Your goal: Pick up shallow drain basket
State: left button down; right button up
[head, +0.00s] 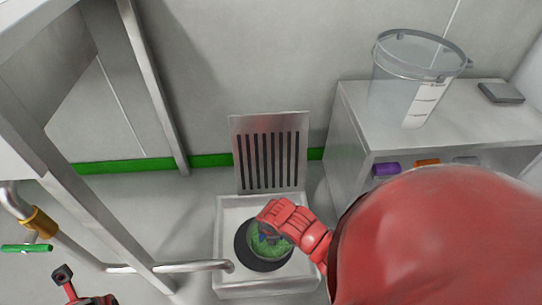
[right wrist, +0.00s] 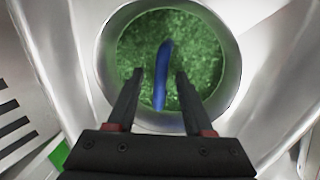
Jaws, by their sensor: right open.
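The shallow drain basket, with a green speckled inside (right wrist: 205,55) and an upright blue handle (right wrist: 162,65), sits in a round drain opening. In the head view its green inside (head: 284,245) shows partly behind my right gripper (head: 268,236). In the right wrist view my right gripper (right wrist: 159,74) is open, one finger on each side of the blue handle, with gaps to both. Whether the fingertips are level with the handle is hard to tell. My left gripper (head: 63,274) is at the lower left, cut off by the frame edge; its jaws are unclear.
The drain sits in a pale square sink (head: 226,272). A slotted metal grate (head: 270,150) leans upright behind it. A bench (head: 465,125) at right carries a clear bucket (head: 400,90) and a grey slab (head: 501,93). A metal frame and pipe (head: 185,267) stand at left.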

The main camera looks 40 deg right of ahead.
jog(key=shift+c, duration=0.3)
grip_shut()
dwell(1.2)
